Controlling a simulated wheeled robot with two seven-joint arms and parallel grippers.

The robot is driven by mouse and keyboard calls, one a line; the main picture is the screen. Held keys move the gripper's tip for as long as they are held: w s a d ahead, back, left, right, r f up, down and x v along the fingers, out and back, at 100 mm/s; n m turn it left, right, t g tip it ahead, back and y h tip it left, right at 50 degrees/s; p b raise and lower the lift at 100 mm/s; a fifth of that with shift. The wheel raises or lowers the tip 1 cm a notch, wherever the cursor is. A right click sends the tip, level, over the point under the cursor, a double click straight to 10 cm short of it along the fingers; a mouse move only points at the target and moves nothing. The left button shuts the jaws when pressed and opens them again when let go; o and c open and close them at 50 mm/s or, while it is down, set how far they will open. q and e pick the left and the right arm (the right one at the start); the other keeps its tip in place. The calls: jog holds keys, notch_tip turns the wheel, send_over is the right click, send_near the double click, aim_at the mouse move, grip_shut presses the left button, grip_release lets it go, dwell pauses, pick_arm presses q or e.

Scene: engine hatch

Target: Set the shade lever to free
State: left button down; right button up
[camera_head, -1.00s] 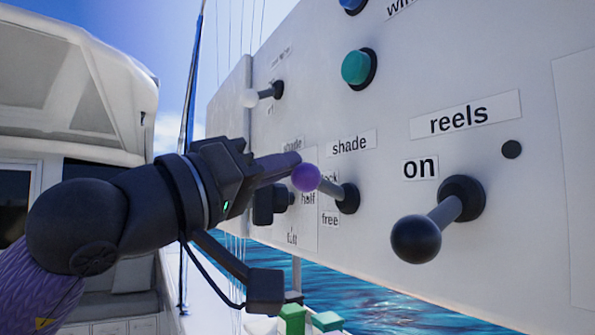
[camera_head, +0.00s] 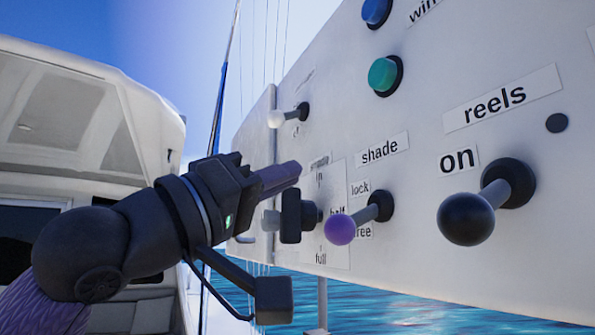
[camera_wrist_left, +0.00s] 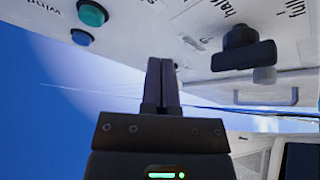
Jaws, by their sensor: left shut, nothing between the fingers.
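The shade lever, with a purple knob (camera_head: 340,230) on a grey stem, is on the white panel under the "shade" label. Its knob hangs lower than its pivot and lies beside the partly covered "free" label (camera_head: 364,231); the "lock" label (camera_head: 359,188) is above. My left gripper (camera_head: 296,169) is shut and empty, above and left of the purple knob and apart from it. My right gripper is not in view.
A black-knobbed reels lever (camera_head: 466,219) sticks out at the right, set by "on". A black handle (camera_head: 291,215) with half and full labels is just below my left fingers. A white-knobbed lever (camera_head: 277,118) and a teal button (camera_head: 383,74) are above.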

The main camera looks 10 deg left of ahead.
pick_arm(q)
jog(key=s+a+f+b, duration=0.4)
jog(key=f+b, duration=0.1)
jog(key=f, duration=0.3)
jog(key=shift+s, duration=0.25)
jog(key=shift+f, duration=0.1)
